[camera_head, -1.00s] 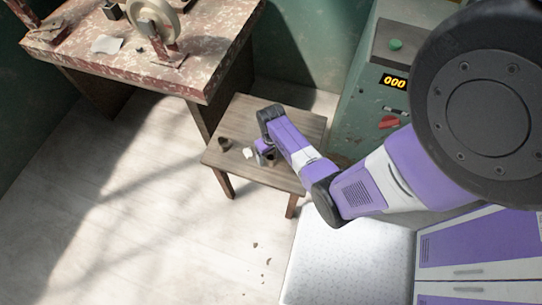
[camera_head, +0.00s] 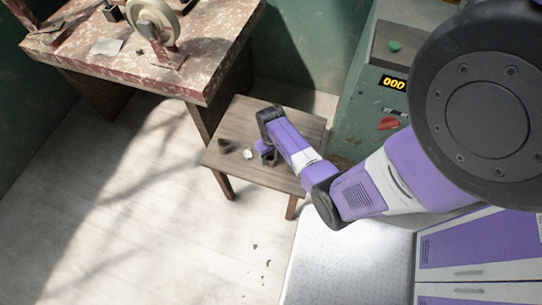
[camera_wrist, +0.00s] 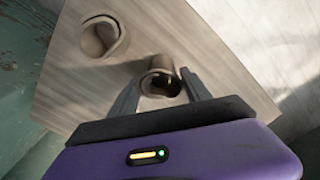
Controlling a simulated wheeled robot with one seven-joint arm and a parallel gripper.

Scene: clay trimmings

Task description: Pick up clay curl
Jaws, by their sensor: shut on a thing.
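A grey-brown clay curl (camera_wrist: 160,83) with a dark hollow middle sits between the fingertips of my gripper (camera_wrist: 160,90) in the wrist view. My gripper is shut on it, low over the small wooden table (camera_head: 229,121). In the head view my gripper (camera_head: 267,157) is near the table's middle, and my wrist largely hides the held curl. A second curled brown piece (camera_wrist: 102,37) stands apart on the table in the wrist view. A brown piece (camera_head: 225,147) also shows left of my gripper in the head view.
A small whitish piece (camera_head: 248,154) lies on the table just left of my gripper. A speckled red workbench (camera_head: 190,72) with a wheel stands behind left. A green machine (camera_head: 355,105) stands close at the right. Small crumbs (camera_head: 265,263) lie on the floor.

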